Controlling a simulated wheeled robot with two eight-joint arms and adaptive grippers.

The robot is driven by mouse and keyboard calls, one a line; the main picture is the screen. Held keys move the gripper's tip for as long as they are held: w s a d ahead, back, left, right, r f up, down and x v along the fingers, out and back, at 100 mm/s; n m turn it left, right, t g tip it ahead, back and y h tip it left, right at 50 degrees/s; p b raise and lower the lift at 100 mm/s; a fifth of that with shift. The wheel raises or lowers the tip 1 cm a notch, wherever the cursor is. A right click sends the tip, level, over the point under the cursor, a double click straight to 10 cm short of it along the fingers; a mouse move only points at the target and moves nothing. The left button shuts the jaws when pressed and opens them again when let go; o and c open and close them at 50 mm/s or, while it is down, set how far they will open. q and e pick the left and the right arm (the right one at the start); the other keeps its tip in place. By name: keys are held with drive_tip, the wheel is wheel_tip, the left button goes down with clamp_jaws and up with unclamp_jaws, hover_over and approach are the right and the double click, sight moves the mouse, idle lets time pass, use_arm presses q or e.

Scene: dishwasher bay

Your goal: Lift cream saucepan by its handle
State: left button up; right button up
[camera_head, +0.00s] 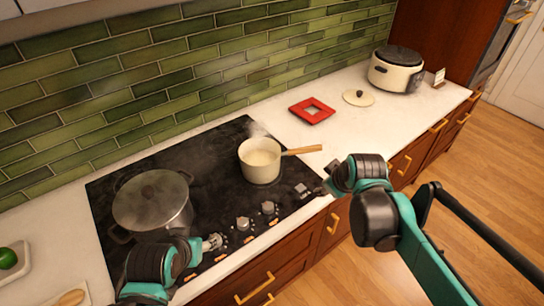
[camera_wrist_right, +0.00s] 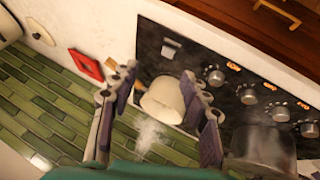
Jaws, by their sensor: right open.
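The cream saucepan (camera_head: 260,172) stands upright on the black cooktop, with pale contents and steam rising. Its wooden handle (camera_head: 303,150) points right toward the counter. My right gripper (camera_head: 326,187) is in front of and to the right of the pan, apart from the handle. In the wrist view my right gripper (camera_wrist_right: 160,72) is open and empty. The saucepan (camera_wrist_right: 161,103) appears between its fingers there, farther off, and the left finger partly hides the handle. My left gripper (camera_head: 214,242) is near the cooktop's front edge by the knobs; its jaw opening is unclear.
A large lidded steel pot (camera_head: 152,203) stands on the cooktop's left. A red square trivet (camera_head: 312,111), a cream lid (camera_head: 358,98) and a cream cooker (camera_head: 396,70) are on the right counter. Counter around the trivet is clear. Green tiles (camera_head: 180,70) rise behind.

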drive_tip(key=w+a+n+p, duration=0.15)
drive_tip(key=w+n, duration=0.45)
drive_tip(key=w, duration=0.6)
drive_tip(key=n+p, duration=0.2)
drive_tip(key=n, duration=0.4)
approach(307, 149)
drive_tip(key=x, duration=0.4)
drive_tip(key=shift+y, duration=0.4)
drive_tip(key=b+x, duration=0.1)
drive_tip(key=x, duration=0.6)
drive_tip(key=shift+w+d+f+b, duration=0.15)
drive_tip(key=shift+w+f+b, duration=0.1)
drive_tip(key=shift+b, duration=0.1)
drive_tip(key=shift+s, duration=0.15)
drive_tip(key=shift+c, duration=0.9)
clamp_jaws()
drive_tip(key=shift+r, duration=0.1)
